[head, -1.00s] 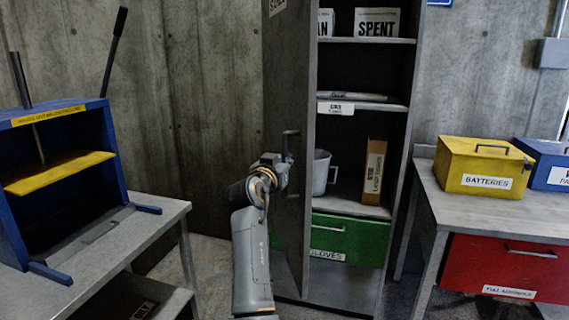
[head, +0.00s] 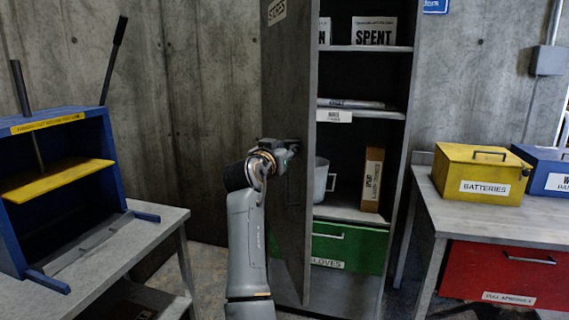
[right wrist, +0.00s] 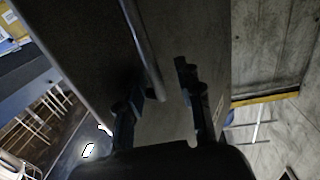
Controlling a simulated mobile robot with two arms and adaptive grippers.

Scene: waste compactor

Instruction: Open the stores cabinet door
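The stores cabinet (head: 396,150) stands at the centre right. Its grey door (head: 283,80), marked STORES, is swung out toward me on the left, and the shelves inside show. My right gripper (head: 290,147) is at the door's face at mid height, by the handle. In the right wrist view, the handle bar (right wrist: 141,45) runs down from the top, and its end lies between the parted fingers of my right gripper (right wrist: 160,103). I see a gap beside the bar; contact cannot be told. In the head view the gripper hides most of the handle. My left gripper is not in view.
A blue press (head: 60,150) stands on a grey table (head: 150,232) at left. A bench (head: 475,215) at right holds a yellow batteries box (head: 470,172) and a blue box (head: 555,180). A green gloves drawer (head: 350,248) is low in the cabinet. Bare wall lies left of the door.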

